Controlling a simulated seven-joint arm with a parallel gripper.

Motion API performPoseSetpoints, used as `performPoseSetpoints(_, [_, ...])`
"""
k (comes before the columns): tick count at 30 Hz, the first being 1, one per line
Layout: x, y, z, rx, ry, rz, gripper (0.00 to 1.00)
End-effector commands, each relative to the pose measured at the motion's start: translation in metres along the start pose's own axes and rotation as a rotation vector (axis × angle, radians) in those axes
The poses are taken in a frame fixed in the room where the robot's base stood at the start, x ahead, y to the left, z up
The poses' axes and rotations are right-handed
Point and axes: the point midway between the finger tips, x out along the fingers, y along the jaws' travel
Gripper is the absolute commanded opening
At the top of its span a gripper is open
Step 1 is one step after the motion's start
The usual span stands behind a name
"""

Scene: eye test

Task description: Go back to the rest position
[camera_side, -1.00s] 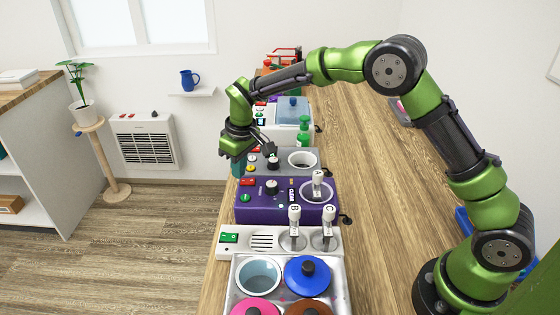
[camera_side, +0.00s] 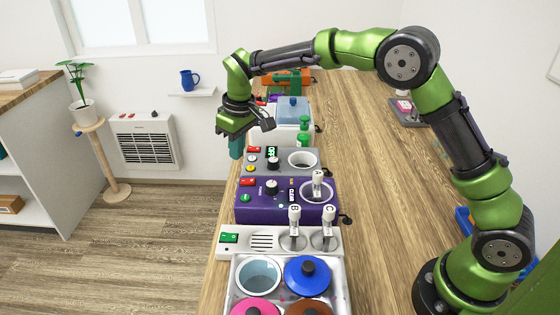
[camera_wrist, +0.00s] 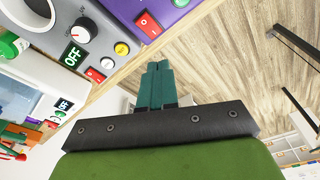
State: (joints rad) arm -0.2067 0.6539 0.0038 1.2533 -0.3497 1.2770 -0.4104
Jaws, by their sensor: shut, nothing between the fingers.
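My gripper (camera_side: 236,150) hangs in the air at the left edge of the row of devices on the table, pointing down. Its teal fingers are together and hold nothing; in the wrist view (camera_wrist: 158,75) they also show closed. The grey device (camera_side: 285,155) is to the right of and below the fingers, apart from them. In the wrist view the grey device (camera_wrist: 105,32) is at the upper left.
The purple device (camera_side: 260,210) with a lettered handle stands in front of the grey one. Nearer are a white unit (camera_side: 230,252) with two handles and a tray of pots. Behind are a white device and a green bottle (camera_side: 303,127). The table's right side is mostly clear.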

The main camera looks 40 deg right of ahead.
Motion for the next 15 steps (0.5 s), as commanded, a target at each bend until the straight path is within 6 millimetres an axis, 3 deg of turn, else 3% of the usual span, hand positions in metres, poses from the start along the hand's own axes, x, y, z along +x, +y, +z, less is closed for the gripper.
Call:
performPoseSetpoints(4, [0.001, 0.000, -0.001, 0.023, 0.008, 0.000, 0.00])
performPoseSetpoints(6, [0.012, -0.002, 0.009, 0.052, -0.014, -0.010, 0.00])
performPoseSetpoints(8, [0.011, -0.004, 0.020, 0.080, -0.018, -0.018, 0.00])
performPoseSetpoints(15, [-0.043, 0.000, 0.084, 0.249, 0.046, -0.063, 0.00])
